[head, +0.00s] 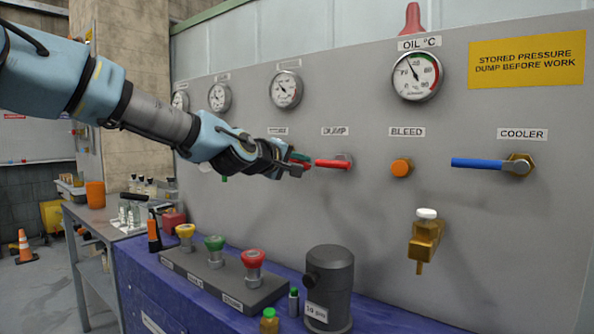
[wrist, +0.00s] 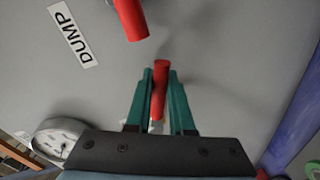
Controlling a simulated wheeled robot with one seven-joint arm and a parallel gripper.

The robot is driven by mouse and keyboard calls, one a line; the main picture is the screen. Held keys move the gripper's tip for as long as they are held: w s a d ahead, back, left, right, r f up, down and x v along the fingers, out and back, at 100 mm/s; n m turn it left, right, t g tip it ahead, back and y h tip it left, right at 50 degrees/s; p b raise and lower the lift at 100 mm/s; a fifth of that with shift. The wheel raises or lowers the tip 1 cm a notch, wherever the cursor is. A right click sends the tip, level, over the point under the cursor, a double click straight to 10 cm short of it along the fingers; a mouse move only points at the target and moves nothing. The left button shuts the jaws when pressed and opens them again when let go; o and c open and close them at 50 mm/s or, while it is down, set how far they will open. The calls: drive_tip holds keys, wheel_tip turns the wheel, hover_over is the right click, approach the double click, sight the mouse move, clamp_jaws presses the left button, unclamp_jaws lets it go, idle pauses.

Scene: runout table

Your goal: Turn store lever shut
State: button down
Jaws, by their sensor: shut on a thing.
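My gripper (head: 299,163) is at the grey panel, just left of the red lever under the DUMP label (head: 336,131). In the wrist view its two teal fingers (wrist: 160,74) are shut on a red lever (wrist: 159,92), whose tip sticks out slightly past the fingertips and points towards the DUMP lever. I take the held one as the store lever; the label above it (head: 278,131) is too small to read. Its pivot is mostly hidden by my gripper. The DUMP lever (head: 330,163) lies level, and its end (wrist: 133,22) is close beyond my fingertips, apart from them.
To the right are the orange BLEED knob (head: 401,167) and the blue COOLER lever (head: 478,163). Below stand a button box (head: 210,276) and a dark cylinder (head: 331,280) on the blue bench. Gauges (head: 286,89) line the panel above. The panel between BLEED and COOLER is clear.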

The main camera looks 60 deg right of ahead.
drive_tip(key=shift+s+r+n+g, duration=0.15)
drive_tip(key=shift+r+n+g, duration=0.25)
drive_tip(key=shift+r+n, duration=1.1)
drive_tip(key=shift+f, duration=0.15)
drive_tip(key=c, duration=0.8)
unclamp_jaws()
drive_tip(key=shift+w+a+r+b, duration=0.1)
drive_tip(key=shift+a+r+b, duration=0.35)
drive_tip(key=shift+a, duration=1.3)
drive_tip(key=shift+w+a+r+b, duration=0.15)
drive_tip(key=shift+a+b, duration=0.55)
drive_tip(key=shift+a, duration=1.1)
drive_tip(key=shift+w+a+r+b, duration=0.1)
drive_tip(key=shift+a+r+b, duration=0.4)
drive_tip(key=shift+a, duration=1.25)
drive_tip(key=shift+f, duration=0.1)
